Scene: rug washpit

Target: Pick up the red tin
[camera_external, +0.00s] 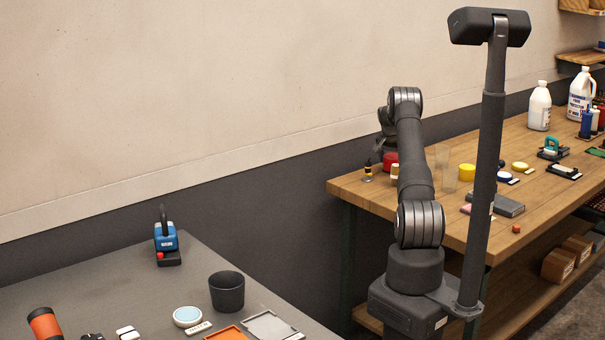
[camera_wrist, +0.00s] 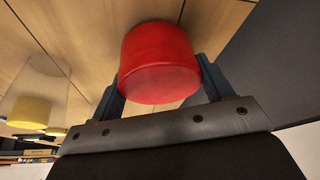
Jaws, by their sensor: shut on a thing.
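The red tin (camera_wrist: 160,75) is a short round cylinder, between the two fingers of my gripper (camera_wrist: 160,85) in the wrist view. The gripper is shut on its sides, one finger to the left and one to the right. In the external view the red tin (camera_external: 390,161) shows by the back left part of the wooden bench (camera_external: 348,187), below my wrist. My arm hides part of the gripper there. I cannot tell whether the tin touches the bench top.
On the bench near my arm are a small amber bottle (camera_external: 367,171), clear cups (camera_external: 441,160) and a yellow tin (camera_external: 467,172). A grey box (camera_external: 508,206) lies nearer the front. White jugs (camera_external: 540,106) stand farther right. A grey table (camera_external: 110,285) is at the left.

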